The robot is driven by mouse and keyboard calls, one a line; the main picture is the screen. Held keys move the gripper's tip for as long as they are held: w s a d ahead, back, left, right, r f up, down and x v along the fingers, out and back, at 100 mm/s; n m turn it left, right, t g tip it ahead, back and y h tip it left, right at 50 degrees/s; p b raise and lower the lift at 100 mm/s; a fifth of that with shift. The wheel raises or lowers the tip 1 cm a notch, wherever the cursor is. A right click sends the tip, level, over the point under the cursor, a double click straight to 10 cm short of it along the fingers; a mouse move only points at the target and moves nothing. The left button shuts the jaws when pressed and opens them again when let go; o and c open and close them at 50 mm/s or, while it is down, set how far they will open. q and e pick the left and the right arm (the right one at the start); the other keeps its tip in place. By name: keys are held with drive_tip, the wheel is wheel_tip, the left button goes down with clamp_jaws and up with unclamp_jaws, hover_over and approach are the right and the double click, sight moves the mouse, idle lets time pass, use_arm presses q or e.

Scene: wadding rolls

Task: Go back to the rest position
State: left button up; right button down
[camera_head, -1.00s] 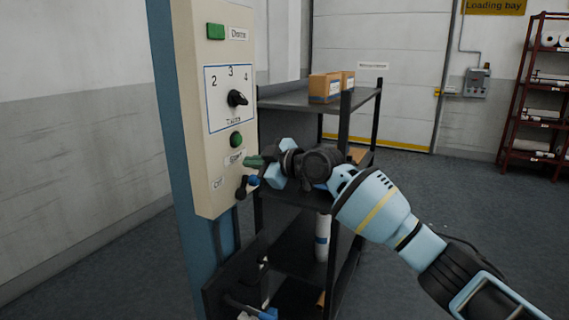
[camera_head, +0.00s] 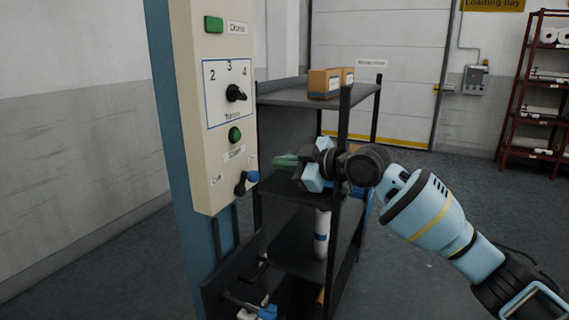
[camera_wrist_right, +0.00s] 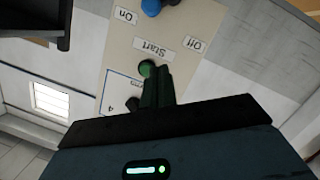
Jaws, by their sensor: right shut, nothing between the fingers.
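My right gripper (camera_head: 285,161) is shut and empty. In the head view it points left at the control panel (camera_head: 206,140), with a gap between its green fingertips and the panel. In the right wrist view the shut fingers (camera_wrist_right: 157,88) overlap the lower edge of the green Start button (camera_wrist_right: 147,68). The Start button also shows in the head view (camera_head: 235,134), above its label. A blue-ended lever switch (camera_head: 250,177) sits below it between the Off and On labels, with its blue end to the right. My left gripper is not in view.
A dark shelf rack (camera_head: 300,97) stands behind my right gripper, with cardboard boxes (camera_head: 324,83) on top and a white roll (camera_head: 321,232) lower down. A red rack (camera_head: 536,100) stands far right. The floor (camera_head: 430,200) between is open.

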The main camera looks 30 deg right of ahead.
drive_tip(key=shift+f, duration=0.1)
drive_tip(key=s+a+f+m+g, duration=0.1)
drive_tip(key=s+a+f+m, duration=0.2)
drive_tip(key=f, duration=0.8)
drive_tip(key=s+a+f+h+p, duration=0.1)
drive_tip(key=s+a+f, duration=0.2)
drive_tip(key=s+f, duration=0.55)
drive_tip(key=s+a+f+m+g, duration=0.1)
drive_tip(key=s+a+f+m, duration=0.15)
drive_tip(key=f, duration=1.15)
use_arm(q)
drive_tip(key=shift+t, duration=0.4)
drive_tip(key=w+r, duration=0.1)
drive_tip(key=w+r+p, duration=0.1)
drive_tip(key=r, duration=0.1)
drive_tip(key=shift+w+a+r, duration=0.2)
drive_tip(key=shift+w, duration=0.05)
use_arm(e)
drive_tip(key=s+f+m+g+h, duration=0.1)
drive_tip(key=s+f, duration=0.4)
drive_tip(key=s, duration=0.6)
drive_tip(key=s+f+m+g+h, duration=0.1)
drive_tip(key=s+f, duration=0.4)
drive_tip(key=s, duration=0.6)
drive_tip(key=s+f+m+h, duration=0.2)
drive_tip(key=s+f, duration=0.4)
drive_tip(key=s, duration=0.5)
drive_tip(key=shift+m+g+h, duration=0.4)
drive_tip(key=shift+m, duration=0.35)
drive_tip(key=shift+d+f, duration=0.1)
